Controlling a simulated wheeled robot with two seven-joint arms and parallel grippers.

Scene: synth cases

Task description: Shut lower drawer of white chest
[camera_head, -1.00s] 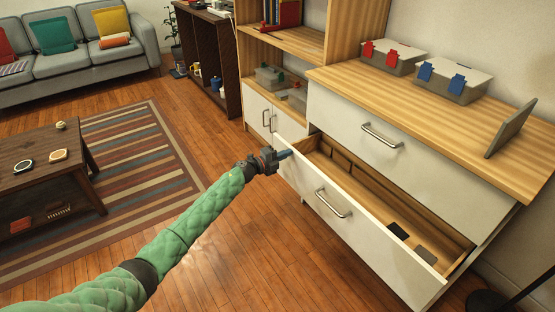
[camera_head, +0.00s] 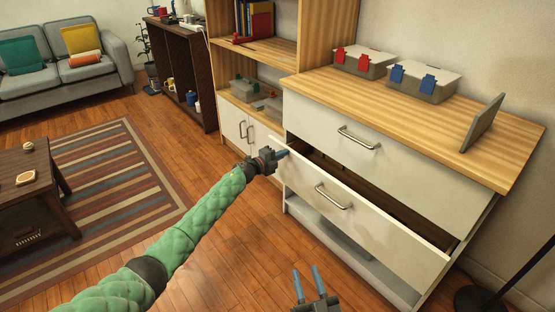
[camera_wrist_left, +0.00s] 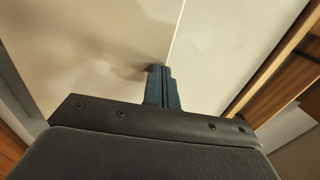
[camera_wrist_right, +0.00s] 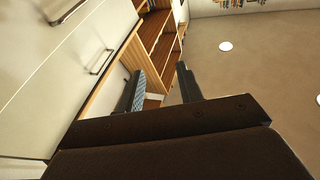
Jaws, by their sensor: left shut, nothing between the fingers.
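The white chest (camera_head: 405,165) stands at the right with a wooden top. Its lower drawer (camera_head: 365,215) is partly open; a narrow dark gap shows behind the top edge of its front. The drawer has a metal bar handle (camera_head: 334,197). My left gripper (camera_head: 283,153) is shut and empty, its tips at the top left corner of the drawer front. In the left wrist view its fingers (camera_wrist_left: 160,70) meet or nearly meet white panels; contact is unclear. My right gripper (camera_head: 307,271) is open and empty, low in front of the chest; its fingers also show apart in the right wrist view (camera_wrist_right: 160,80).
The upper drawer (camera_head: 355,135) is flush. Two lidded boxes (camera_head: 363,62) (camera_head: 425,80) and a tilted grey panel (camera_head: 482,123) stand on the chest top. A wooden shelf unit (camera_head: 255,60) adjoins at the left. Floor in front is free; a lamp base (camera_head: 482,299) stands right.

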